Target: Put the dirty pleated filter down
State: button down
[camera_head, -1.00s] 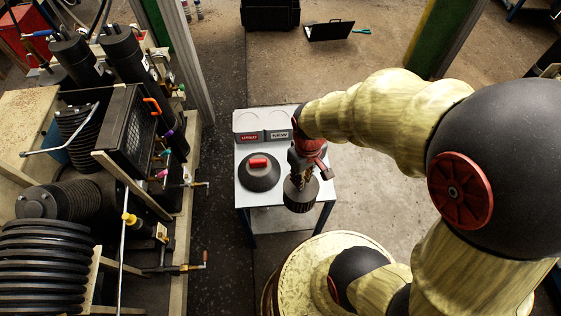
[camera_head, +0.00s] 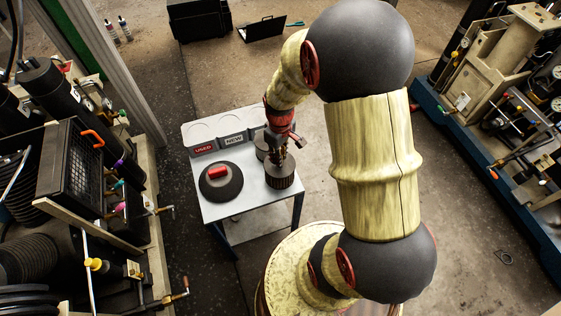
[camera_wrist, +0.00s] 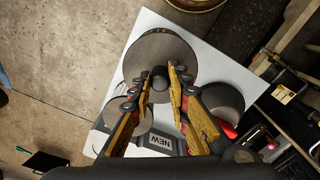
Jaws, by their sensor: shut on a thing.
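My gripper (camera_head: 283,150) is shut on the knob of a dark, round pleated filter (camera_head: 280,177) over the right side of the small white table (camera_head: 228,209). In the wrist view my gripper's fingers (camera_wrist: 161,84) close from both sides on the knob, and the filter's grey-brown top (camera_wrist: 155,52) shows around them. The filter is upright; I cannot tell whether its base touches the table. A second round filter (camera_head: 262,145) stands just behind it, partly hidden by my gripper; it also shows in the wrist view (camera_wrist: 114,112).
A black round cover (camera_head: 222,188) with a red handle sits on the table's left. Signs reading USED (camera_head: 203,149) and NEW (camera_head: 235,139) stand along the back, before round places. The compressor (camera_head: 75,165) is at left. The table's front left is clear.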

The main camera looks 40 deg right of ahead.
jog(key=shift+w+d+f, duration=0.15)
jog(key=shift+d+f, duration=0.05)
jog(key=shift+f, duration=0.15)
jog(key=shift+f+b, duration=0.6)
jog(key=shift+f, duration=1.05)
jog(key=c, duration=1.7)
grip_release()
